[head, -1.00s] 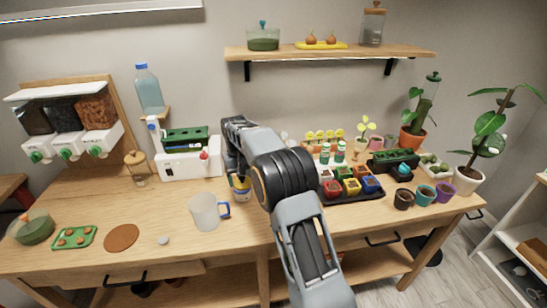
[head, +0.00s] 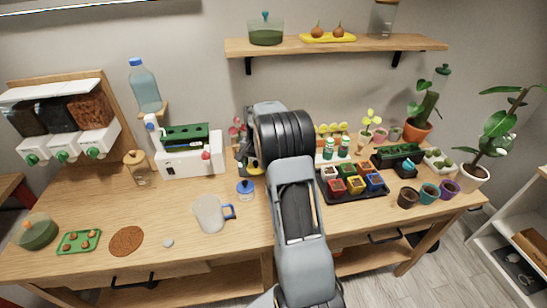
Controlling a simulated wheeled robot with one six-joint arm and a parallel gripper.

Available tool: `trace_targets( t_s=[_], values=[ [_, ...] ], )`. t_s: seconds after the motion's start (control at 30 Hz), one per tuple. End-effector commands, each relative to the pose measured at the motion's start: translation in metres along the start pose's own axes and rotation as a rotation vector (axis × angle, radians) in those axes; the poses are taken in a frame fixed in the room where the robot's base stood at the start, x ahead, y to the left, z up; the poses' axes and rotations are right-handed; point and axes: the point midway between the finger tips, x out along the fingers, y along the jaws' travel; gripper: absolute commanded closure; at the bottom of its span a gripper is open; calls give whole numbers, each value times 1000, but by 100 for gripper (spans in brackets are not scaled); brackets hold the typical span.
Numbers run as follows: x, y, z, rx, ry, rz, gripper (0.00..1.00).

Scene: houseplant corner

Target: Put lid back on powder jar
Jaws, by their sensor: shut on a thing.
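The powder jar (head: 246,197) is a small pale jar standing on the wooden table, right of the clear mug. A blue lid with a small knob (head: 245,184) shows at its top. Whether the lid rests on the rim or hangs just above it is too small to tell. My gripper (head: 247,174) is directly at the lid, dark with a yellow mark, and appears shut on its knob. My arm covers the table to the right and part of the gripper.
The clear mug (head: 210,214) stands close at left of the jar. A white machine (head: 190,165) is behind left, and a black tray of coloured pots (head: 354,193) is to the right. A wall shelf (head: 335,48) hangs above. The table front between mug and brown mat (head: 126,241) is mostly clear.

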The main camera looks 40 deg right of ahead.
Motion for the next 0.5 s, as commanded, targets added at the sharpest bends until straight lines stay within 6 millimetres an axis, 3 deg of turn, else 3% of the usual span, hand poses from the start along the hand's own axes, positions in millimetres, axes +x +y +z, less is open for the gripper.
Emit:
trace_targets(
  t_s=[0.03,0.2,0.5],
  values=[
    [-6,17,-4,80,-2,-10,50],
    [-4,52,-12,265,-4,-36,50],
    [5,65,-16,335,-5,-46,50]
  ],
)
